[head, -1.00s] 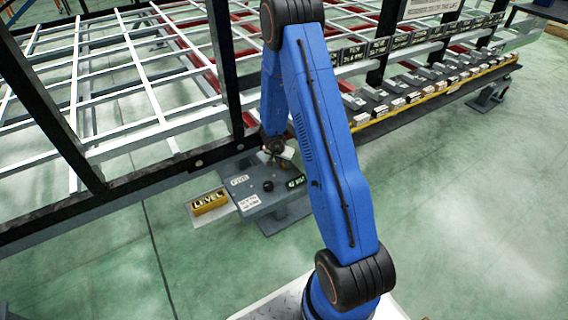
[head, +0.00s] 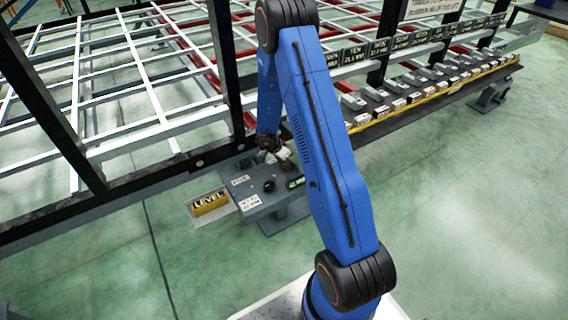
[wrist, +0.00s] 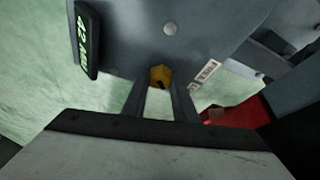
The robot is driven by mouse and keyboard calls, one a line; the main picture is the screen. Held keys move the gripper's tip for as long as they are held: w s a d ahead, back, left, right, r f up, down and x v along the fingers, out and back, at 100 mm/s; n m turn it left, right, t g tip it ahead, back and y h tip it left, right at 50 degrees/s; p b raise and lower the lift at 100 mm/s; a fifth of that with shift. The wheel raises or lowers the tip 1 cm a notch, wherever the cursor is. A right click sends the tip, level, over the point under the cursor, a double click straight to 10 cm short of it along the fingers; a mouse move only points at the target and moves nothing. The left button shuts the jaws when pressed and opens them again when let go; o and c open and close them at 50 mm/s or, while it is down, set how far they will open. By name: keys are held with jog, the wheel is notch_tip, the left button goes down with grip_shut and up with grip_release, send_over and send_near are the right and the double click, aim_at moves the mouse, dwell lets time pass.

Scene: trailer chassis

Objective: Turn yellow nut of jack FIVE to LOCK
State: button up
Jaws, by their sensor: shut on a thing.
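The yellow nut (wrist: 158,76) is a hex piece at the middle of the wrist view, on a grey jack plate (wrist: 215,30). My gripper (wrist: 159,88) has its two fingers on either side of the nut, shut on it. A small white label (wrist: 207,70) lies on the plate to the right of the nut; its text is too small to read surely. In the head view the jack (head: 262,210) stands below the frame's edge, with my gripper (head: 284,158) at its far side. The nut is hidden there.
A dark display (wrist: 87,40) with green characters stands at the plate's left. A yellow LEVEL block (head: 210,204) sits left of the jack. The black and white frame (head: 120,90) rises behind. A red part (wrist: 238,112) shows at lower right in the wrist view. Green floor is open in front.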

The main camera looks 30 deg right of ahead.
jog(key=o, duration=1.1)
jog(key=v, duration=1.7)
jog(key=shift+a+r, duration=0.15)
jog(key=shift+s, duration=0.15)
